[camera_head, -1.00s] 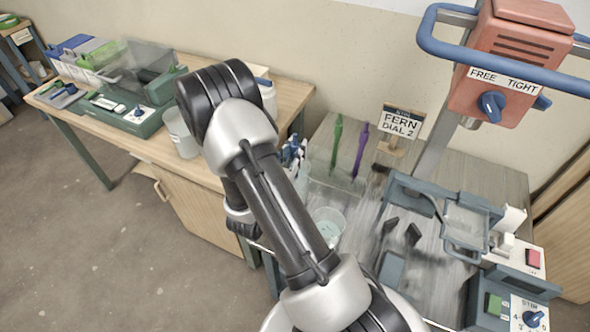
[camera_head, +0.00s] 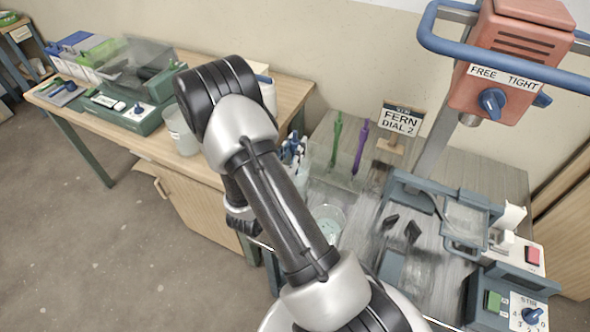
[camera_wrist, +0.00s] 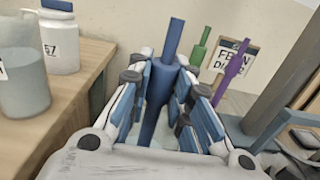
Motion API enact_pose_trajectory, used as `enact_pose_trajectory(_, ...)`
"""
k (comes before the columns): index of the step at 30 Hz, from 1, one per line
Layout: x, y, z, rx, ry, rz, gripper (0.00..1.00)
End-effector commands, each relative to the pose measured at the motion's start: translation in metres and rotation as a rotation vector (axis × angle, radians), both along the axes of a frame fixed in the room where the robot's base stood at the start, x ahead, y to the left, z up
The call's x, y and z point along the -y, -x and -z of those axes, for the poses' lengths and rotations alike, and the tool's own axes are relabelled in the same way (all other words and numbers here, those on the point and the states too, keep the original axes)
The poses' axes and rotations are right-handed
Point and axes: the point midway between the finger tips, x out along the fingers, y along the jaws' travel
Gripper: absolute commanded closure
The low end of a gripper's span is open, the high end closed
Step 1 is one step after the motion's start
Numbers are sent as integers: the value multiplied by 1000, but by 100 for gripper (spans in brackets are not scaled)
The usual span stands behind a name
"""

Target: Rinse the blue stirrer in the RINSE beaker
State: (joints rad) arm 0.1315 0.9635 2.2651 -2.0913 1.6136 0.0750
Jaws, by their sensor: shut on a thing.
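My gripper (camera_wrist: 165,108) is shut on the blue stirrer (camera_wrist: 157,88), which stands up between the fingers in the wrist view. In the head view my gripper (camera_head: 293,152) shows only partly behind my arm, above the gap between the two benches. A clear beaker of greyish liquid (camera_wrist: 20,85) stands at the left of the wrist view, its label cut off; a beaker also shows on the left bench in the head view (camera_head: 181,131). Another clear beaker (camera_head: 328,222) stands on the right bench, partly behind my arm. I cannot read RINSE on either.
A green stirrer (camera_head: 336,140) and a purple stirrer (camera_head: 359,148) stand upright by the FERN DIAL 2 sign (camera_head: 402,119). A white jar (camera_wrist: 58,40) stands on the left bench. A mixer stand with a red-orange head (camera_head: 510,62) and a stirring unit (camera_head: 510,306) occupy the right.

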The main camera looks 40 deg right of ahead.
Motion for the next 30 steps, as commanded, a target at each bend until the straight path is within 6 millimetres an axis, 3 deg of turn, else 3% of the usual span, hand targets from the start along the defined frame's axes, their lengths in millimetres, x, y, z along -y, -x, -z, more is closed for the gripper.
enact_pose_trajectory(17,0,0,1,2,1,0,100)
enact_pose_trajectory(30,0,0,-30,1,1,0,100)
